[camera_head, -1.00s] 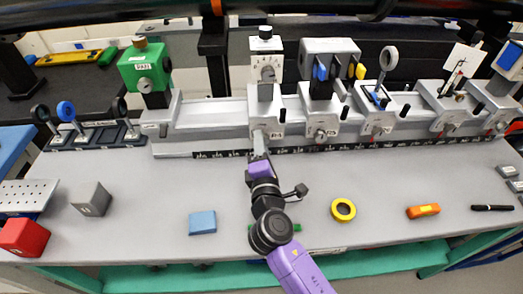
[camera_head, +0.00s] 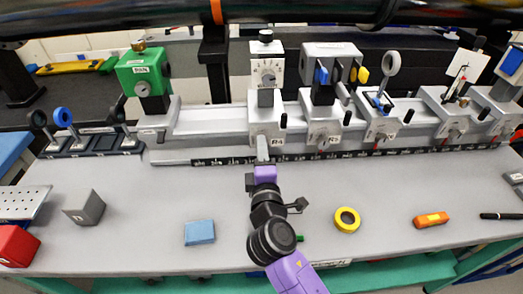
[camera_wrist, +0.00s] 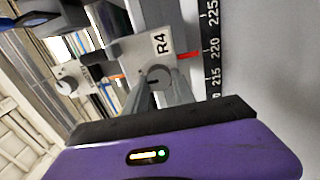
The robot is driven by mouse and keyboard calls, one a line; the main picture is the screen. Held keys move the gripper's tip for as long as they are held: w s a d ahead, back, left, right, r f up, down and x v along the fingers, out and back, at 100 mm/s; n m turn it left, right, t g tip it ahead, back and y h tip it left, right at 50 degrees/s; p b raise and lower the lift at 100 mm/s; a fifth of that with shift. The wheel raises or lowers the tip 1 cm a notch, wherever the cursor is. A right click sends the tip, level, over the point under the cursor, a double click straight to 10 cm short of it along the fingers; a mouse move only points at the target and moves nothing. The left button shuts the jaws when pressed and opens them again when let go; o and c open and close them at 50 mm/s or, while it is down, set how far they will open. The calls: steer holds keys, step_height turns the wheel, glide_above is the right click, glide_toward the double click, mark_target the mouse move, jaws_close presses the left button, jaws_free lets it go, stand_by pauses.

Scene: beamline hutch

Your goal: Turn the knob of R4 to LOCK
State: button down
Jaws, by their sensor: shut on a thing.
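The R4 carriage (camera_head: 263,112) is a grey block on the rail, with a white dial unit on a post above it. Its R4 label (camera_wrist: 161,42) reads clearly in the wrist view. The round grey knob (camera_wrist: 160,76) is on its front face, below the label. My gripper (camera_head: 262,141) reaches the front of R4. In the wrist view its two grey fingers (camera_wrist: 160,88) are on either side of the knob, shut on it. The fingers hide part of the knob, and I cannot read its position or any LOCK mark.
More carriages stand along the rail to the right, the nearest (camera_head: 324,118) close to R4. A black scale strip (camera_head: 350,153) runs along the rail's front. A blue block (camera_head: 199,232), yellow ring (camera_head: 347,220) and orange tool (camera_head: 431,219) lie on the bench.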

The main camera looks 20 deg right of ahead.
steer(key=c, duration=1)
jaws_free()
steer(key=shift+c, duration=0.2)
steer(key=v, duration=0.8)
steer(key=shift+b, duration=0.45)
steer(key=shift+w, duration=0.1)
